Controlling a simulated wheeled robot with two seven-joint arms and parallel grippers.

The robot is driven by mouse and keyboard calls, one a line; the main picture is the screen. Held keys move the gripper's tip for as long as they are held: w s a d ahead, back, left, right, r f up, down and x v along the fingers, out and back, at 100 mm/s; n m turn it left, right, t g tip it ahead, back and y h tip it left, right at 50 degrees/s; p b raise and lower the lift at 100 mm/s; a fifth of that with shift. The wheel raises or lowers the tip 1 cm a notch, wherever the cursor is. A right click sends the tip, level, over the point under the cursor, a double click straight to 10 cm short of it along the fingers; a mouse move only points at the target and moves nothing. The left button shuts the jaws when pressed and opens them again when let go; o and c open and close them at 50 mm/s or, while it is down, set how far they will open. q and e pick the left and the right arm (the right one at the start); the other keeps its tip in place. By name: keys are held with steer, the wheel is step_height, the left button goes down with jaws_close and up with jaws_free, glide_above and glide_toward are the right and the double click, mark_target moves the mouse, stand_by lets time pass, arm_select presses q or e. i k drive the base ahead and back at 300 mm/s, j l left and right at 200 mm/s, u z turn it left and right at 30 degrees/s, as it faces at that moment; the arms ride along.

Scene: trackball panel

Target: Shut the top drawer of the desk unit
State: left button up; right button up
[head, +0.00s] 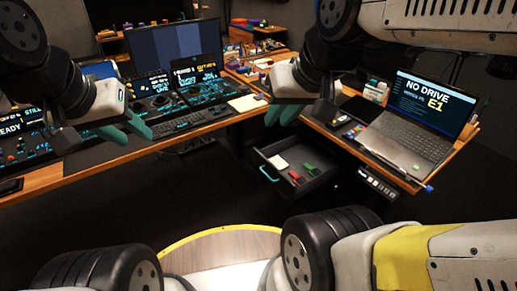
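The drawer (325,183) of the desk unit stands pulled out below the right-hand wooden desk (345,152). Its inside is dark and holds a white item (279,162) and small red (295,177) and green (311,169) items. My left gripper (127,128), also with teal fingers, is open and empty in front of the left console, far from the drawer. Lower drawers are not clearly visible.
A laptop (412,130) reading "NO DRIVE" and a dark tablet (360,108) lie on the right desk. Lit control panels (190,90) and a keyboard (185,128) fill the left desk. The dark floor (190,190) before the drawer is clear.

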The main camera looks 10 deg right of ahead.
mark_target(297, 150)
steer(key=i+l+z, duration=0.1)
steer(key=i+z, duration=0.15)
steer(key=z, duration=0.15)
steer(key=i+z, duration=0.35)
steer(key=k+l, duration=0.05)
steer(key=k, duration=0.05)
